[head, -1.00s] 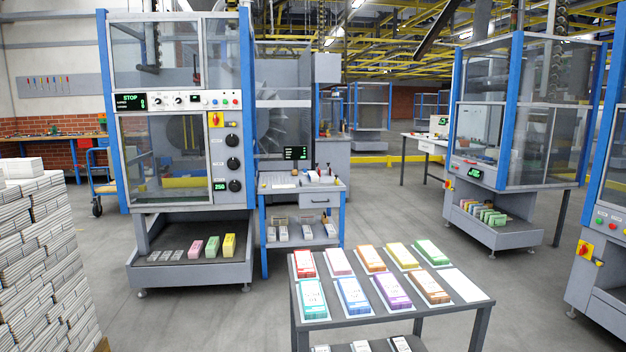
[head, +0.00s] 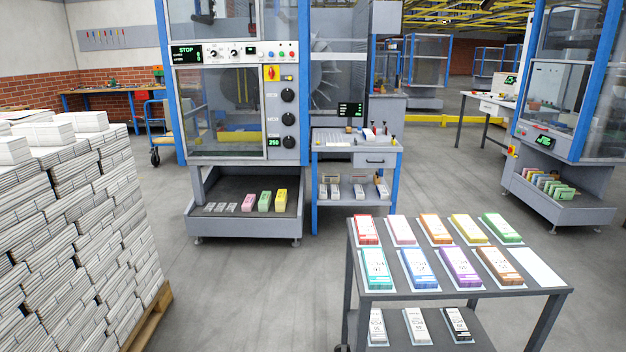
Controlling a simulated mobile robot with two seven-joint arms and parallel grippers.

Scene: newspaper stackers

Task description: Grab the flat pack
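A grey two-level cart (head: 453,294) stands at the lower right. Its top holds two rows of coloured packs, each on a pale sheet. They include a red pack (head: 366,230), a teal pack (head: 375,268), a blue pack (head: 419,268), a purple pack (head: 460,266) and a brown pack (head: 499,264). A thin, plain white flat piece (head: 536,267) lies at the right end of the front row. I cannot tell which of these is the flat pack. Neither gripper is in view.
A tall stack of white newspaper bundles (head: 70,220) on a wooden pallet (head: 150,312) fills the left. A stacker machine (head: 240,100) with small packs in its tray (head: 215,224) and a small workbench (head: 355,150) stand behind. Grey floor between the pallet and cart is clear.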

